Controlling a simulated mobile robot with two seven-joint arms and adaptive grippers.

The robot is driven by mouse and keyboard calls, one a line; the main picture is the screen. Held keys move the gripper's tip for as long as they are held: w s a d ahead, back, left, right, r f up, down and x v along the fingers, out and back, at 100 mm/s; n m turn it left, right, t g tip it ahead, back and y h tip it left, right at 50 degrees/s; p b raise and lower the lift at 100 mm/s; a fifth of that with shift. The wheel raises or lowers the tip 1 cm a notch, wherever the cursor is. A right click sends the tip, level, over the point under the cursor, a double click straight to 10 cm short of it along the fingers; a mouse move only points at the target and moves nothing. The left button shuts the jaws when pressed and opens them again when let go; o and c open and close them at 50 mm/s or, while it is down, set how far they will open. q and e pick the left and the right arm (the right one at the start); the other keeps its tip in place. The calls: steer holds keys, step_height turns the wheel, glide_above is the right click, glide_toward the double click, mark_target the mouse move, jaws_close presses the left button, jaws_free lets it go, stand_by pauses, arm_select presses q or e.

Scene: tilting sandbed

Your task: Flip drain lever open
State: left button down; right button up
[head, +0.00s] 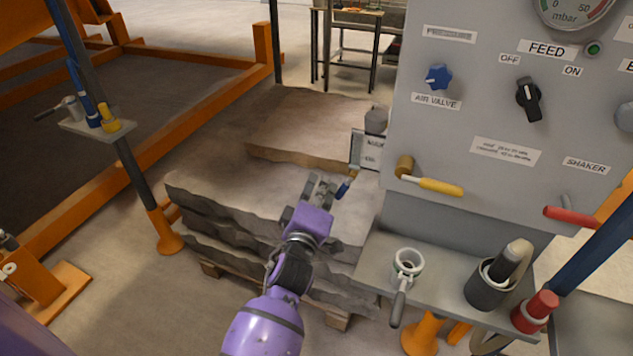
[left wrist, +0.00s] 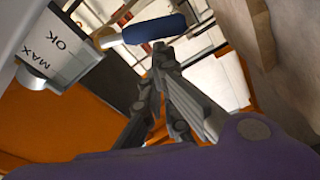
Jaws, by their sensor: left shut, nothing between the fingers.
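A small lever with a dark blue handle (head: 344,187) hangs at the left side of the grey control panel, below a small labelled box (head: 366,150). I take it as the drain lever, though I read no drain label. In the left wrist view the blue handle (left wrist: 154,28) lies across the top, on a light metal stem. My left gripper (head: 322,187) is just left of the handle. In the left wrist view its fingers (left wrist: 160,62) are together and empty, with tips close below the handle; I cannot tell whether they touch it. My right gripper is out of view.
The control panel (head: 470,125) carries a yellow-handled lever (head: 438,186) and a red-handled lever (head: 572,215). A grey shelf (head: 445,285) below holds a ring-shaped tool and a dark cup. Stacked slabs (head: 230,190) lie under my left arm. An orange frame stands left.

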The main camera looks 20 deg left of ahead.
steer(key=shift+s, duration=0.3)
arm_select(q)
steer(key=n, duration=0.1)
steer(key=d+f+n, duration=0.1)
steer(key=n, duration=0.1)
steer(key=shift+f+p, duration=0.2)
steer(key=shift+p, duration=0.2)
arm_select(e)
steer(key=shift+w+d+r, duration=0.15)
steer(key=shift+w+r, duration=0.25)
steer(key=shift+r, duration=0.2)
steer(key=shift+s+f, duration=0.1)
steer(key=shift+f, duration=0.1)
